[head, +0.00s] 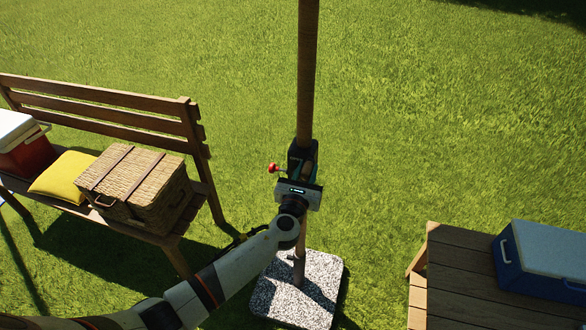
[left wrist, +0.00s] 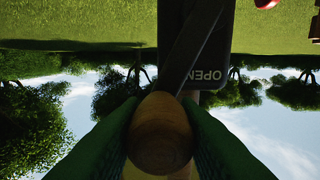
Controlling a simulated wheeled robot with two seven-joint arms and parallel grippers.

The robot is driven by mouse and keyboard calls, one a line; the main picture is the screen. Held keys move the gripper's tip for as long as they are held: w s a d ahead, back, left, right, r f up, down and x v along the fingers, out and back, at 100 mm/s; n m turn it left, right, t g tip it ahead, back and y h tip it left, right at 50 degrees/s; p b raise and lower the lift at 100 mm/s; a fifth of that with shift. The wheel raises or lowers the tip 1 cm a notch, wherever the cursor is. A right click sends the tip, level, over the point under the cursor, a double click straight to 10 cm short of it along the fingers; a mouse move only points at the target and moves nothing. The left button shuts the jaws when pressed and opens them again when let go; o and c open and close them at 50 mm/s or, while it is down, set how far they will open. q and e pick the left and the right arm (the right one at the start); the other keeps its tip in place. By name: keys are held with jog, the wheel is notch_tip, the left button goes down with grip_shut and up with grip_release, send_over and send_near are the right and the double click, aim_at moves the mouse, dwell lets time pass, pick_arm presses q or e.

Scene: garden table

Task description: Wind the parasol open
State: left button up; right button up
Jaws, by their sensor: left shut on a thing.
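The parasol's brown wooden pole (head: 308,70) stands upright, with its top and canopy out of the picture. A dark crank housing (head: 296,152) is fixed on it, and a red knob (head: 273,168) sticks out at its left. My left gripper (head: 305,174) is at the housing. In the left wrist view its green fingers close on both sides of a round wooden crank knob (left wrist: 160,133). Behind the knob, a dark crank arm (left wrist: 196,40) runs up across a dark plate marked OPEN (left wrist: 208,75), upside down. The red knob (left wrist: 266,3) shows at the top edge. My right gripper is out of view.
A speckled stone base (head: 285,312) carries the pole. At left, a wooden bench (head: 95,106) holds a wicker basket (head: 135,185), yellow cushion (head: 62,178) and red cooler (head: 22,155). At right, a wooden table (head: 460,290) holds a blue cooler (head: 540,262). Grass between is clear.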

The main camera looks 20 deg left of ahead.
pick_arm(q)
jog(key=d+f+b, duration=0.4)
jog(key=f+b, duration=0.7)
jog(key=f, duration=0.1)
jog(key=a+f+b, duration=0.1)
jog(key=a+f, duration=0.1)
jog(key=a+f+b, duration=0.1)
jog(key=a, duration=0.1)
jog(key=shift+a+f+b, duration=0.15)
jog(key=shift+f+b, duration=0.2)
jog(key=o, duration=1)
jog(key=shift+r, duration=0.1)
jog(key=shift+o, duration=0.2)
jog(key=s+p, duration=0.2)
jog(key=s, duration=0.8)
jog(key=shift+a+p, duration=0.15)
jog(key=shift+p, duration=0.2)
